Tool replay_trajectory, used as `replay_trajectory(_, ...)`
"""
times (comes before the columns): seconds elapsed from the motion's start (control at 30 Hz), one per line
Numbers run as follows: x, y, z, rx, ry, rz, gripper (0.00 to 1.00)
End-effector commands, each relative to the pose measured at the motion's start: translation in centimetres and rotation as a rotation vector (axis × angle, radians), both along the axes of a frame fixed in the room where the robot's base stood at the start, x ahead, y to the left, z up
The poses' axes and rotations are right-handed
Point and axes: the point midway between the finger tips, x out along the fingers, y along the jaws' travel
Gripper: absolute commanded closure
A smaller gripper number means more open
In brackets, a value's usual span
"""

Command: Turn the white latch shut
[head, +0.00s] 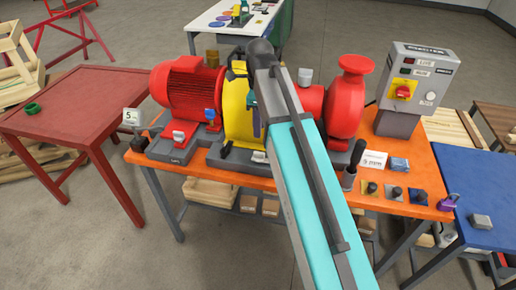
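I cannot make out a white latch for certain; part of the machine is hidden behind my arm. The yellow coupling guard (236,112) stands between the red motor (188,92) and the red pump (347,98). My arm crosses the picture from the bottom right up to the guard. My gripper (256,122) appears to hang at the guard, partly covered by my arm. Its fingers are too small and hidden to tell open from shut, or whether they touch anything.
The orange bench (285,186) carries the machine, a grey control box (408,90) with a red switch, and several small parts at its right front. A red table (75,108) stands at the left, a blue table (485,185) at the right. Floor shows between the tables.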

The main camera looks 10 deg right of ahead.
Motion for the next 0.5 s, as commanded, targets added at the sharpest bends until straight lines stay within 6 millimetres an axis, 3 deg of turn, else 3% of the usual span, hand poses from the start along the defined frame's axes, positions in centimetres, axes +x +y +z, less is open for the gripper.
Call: replay_trajectory(0.5, -0.1, 0.1, -5.1, 0.000, 0.001, 0.001, 0.69)
